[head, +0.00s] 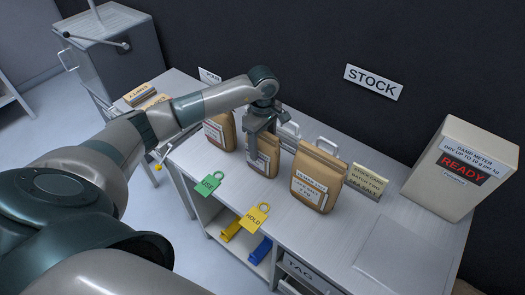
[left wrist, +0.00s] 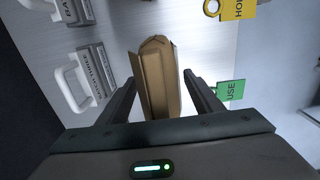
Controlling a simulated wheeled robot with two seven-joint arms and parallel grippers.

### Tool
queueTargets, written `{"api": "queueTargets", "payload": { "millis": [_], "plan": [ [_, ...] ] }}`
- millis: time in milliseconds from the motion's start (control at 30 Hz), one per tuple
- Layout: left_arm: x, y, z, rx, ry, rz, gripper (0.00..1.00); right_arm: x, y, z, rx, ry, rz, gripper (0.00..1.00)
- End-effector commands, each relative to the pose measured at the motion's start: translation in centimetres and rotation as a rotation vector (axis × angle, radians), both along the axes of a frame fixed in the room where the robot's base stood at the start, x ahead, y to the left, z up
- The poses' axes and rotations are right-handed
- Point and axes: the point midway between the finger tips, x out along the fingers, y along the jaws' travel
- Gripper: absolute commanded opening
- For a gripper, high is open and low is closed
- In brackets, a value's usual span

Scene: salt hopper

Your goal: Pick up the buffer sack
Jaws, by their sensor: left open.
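Several brown paper sacks with white labels stand upright in a row on the grey bench (head: 350,262). My left gripper (head: 263,143) points down over the middle sack (head: 268,163), and its label is too small to read. In the left wrist view my left gripper (left wrist: 163,92) is open, with one finger on each side of this brown sack (left wrist: 156,70). I see gaps beside the sack, so the fingers do not look closed on it. The left sack (head: 222,130) is partly behind my arm. The right sack (head: 319,178) stands clear. I cannot tell which label says buffer. My right gripper is out of view.
Green USE (head: 209,184) and yellow HOLD (head: 255,216) tags hang at the bench's front edge. White handles (left wrist: 72,88) stand behind the sacks. A damp meter (head: 461,168) reading READY is at the right. A STOCK sign (head: 374,82) is on the dark wall.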

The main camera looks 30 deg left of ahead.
Motion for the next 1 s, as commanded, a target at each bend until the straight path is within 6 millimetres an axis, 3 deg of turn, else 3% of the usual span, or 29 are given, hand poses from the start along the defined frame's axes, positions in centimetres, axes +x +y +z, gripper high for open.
{"api": "queueTargets", "payload": {
  "millis": [400, 667, 1000],
  "plan": [
    [0.01, -0.01, -0.01, 0.0, 0.0, 0.0, 0.6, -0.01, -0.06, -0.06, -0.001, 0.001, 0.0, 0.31],
    [0.01, 0.0, 0.0, 0.0, 0.0, 0.0, 0.0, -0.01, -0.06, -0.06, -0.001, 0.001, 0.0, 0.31],
    [0.13, 0.01, 0.24, -0.001, -0.004, 0.0, 0.0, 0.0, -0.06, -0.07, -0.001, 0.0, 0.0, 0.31]
  ]
}}
